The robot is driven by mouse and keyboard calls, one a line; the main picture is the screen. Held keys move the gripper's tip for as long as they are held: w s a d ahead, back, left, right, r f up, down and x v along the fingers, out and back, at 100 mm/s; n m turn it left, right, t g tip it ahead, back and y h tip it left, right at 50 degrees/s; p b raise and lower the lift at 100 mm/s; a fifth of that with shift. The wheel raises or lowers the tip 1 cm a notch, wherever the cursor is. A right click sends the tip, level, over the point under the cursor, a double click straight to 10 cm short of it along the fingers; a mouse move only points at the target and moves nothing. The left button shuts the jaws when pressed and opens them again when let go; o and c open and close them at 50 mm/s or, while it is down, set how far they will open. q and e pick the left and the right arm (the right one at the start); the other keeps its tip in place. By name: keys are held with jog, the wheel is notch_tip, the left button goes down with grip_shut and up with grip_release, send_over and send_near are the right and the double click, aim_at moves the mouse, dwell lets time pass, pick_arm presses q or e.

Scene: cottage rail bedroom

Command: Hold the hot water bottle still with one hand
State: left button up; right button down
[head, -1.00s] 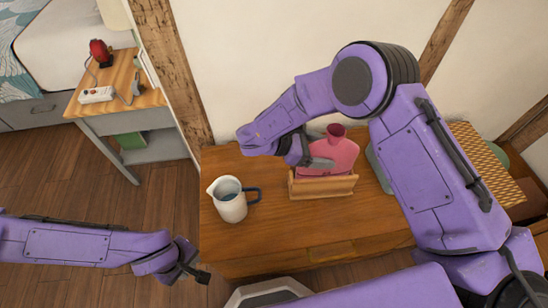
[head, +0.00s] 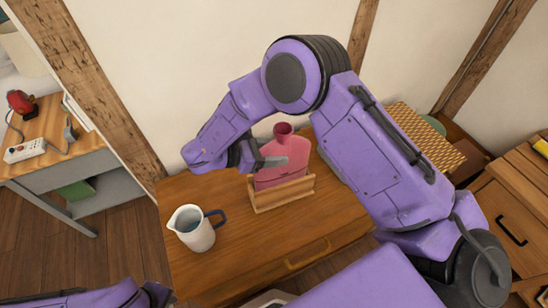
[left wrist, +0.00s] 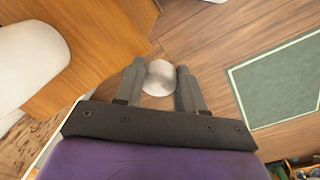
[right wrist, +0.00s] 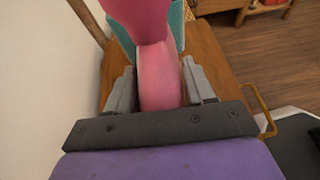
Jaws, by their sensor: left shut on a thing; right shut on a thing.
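The pink hot water bottle (head: 290,155) stands upright in a wooden holder (head: 284,194) on the wooden cabinet top, its funnel-like neck upward. My right gripper (head: 270,162) is shut on the bottle's side. In the right wrist view the two fingers (right wrist: 160,92) sit on either side of the pink bottle (right wrist: 158,70). My left gripper (left wrist: 160,85) is shut on a small round pale grey thing (left wrist: 160,76), held over the floor beside the cabinet. In the head view the left arm is mostly cut off at the bottom edge.
A white jug (head: 193,230) with a blue handle, holding liquid, stands at the left of the cabinet top. A woven yellow-patterned box (head: 428,138) is at the right end. A side table (head: 50,150) with a power strip (head: 25,151) stands far left.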

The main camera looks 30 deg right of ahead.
pick_arm(q)
jog(key=shift+r, duration=0.1)
pick_arm(e)
notch_tip(320, 180, up, 15)
jog(key=shift+r, duration=0.2)
dwell(0.7)
